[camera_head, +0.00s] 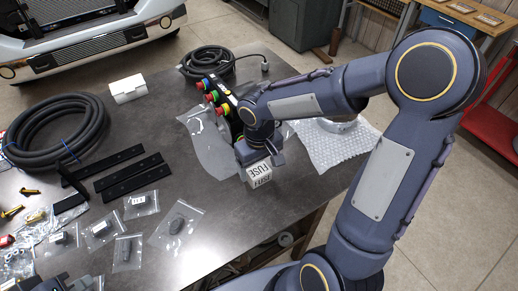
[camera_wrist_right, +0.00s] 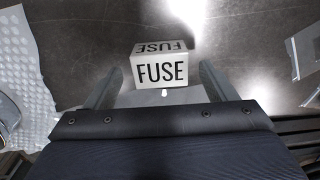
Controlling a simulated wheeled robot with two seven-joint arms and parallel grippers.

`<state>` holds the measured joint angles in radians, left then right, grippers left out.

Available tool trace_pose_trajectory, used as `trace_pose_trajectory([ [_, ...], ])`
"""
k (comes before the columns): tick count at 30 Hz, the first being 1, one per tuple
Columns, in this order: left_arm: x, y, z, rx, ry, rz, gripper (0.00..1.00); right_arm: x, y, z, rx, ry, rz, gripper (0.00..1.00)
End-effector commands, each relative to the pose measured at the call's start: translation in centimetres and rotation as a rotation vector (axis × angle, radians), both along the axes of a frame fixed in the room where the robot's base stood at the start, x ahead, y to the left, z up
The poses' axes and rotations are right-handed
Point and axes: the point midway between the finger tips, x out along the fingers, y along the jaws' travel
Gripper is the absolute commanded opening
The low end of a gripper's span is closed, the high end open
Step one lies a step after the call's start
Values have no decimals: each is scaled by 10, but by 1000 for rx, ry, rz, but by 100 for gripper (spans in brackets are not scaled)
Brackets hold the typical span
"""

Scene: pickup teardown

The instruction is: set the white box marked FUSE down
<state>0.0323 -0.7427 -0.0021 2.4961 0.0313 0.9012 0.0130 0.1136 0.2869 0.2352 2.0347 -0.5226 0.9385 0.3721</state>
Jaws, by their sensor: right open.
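The white box marked FUSE (camera_head: 259,174) is at the right part of the dark table, below my right gripper (camera_head: 256,160) in the head view. In the right wrist view the box (camera_wrist_right: 162,71) sits upright between the tips of my open right gripper (camera_wrist_right: 160,78). A gap shows on its left side; the right finger is close to it. The box appears to rest on the table, though its underside is hidden. Part of my left gripper (camera_head: 62,284) shows at the bottom left edge of the head view; its fingers are not clear.
Bubble wrap (camera_head: 335,140) lies right of the box, and a clear bag (camera_head: 207,145) lies left. A control box with coloured buttons (camera_head: 217,97) stands behind. Black bars (camera_head: 120,160), a coiled hose (camera_head: 55,130) and small bagged parts (camera_head: 175,222) lie left. The table's front edge is near.

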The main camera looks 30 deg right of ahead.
Motion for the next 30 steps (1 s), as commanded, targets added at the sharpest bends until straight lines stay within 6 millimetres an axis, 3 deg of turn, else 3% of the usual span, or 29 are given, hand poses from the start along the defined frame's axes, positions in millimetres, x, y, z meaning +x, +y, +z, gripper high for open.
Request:
trace_pose_trajectory([
  [9,0,0,-1,0,0,0,0,0,0,68,1,-5,1,78],
  [17,0,0,-1,0,0,0,0,-3,0,94,5,-7,-3,78],
  [22,0,0,-1,0,0,0,0,-32,-7,105,51,-67,-35,78],
  [30,0,0,-1,0,0,0,0,-108,-8,109,232,-276,-141,78],
])
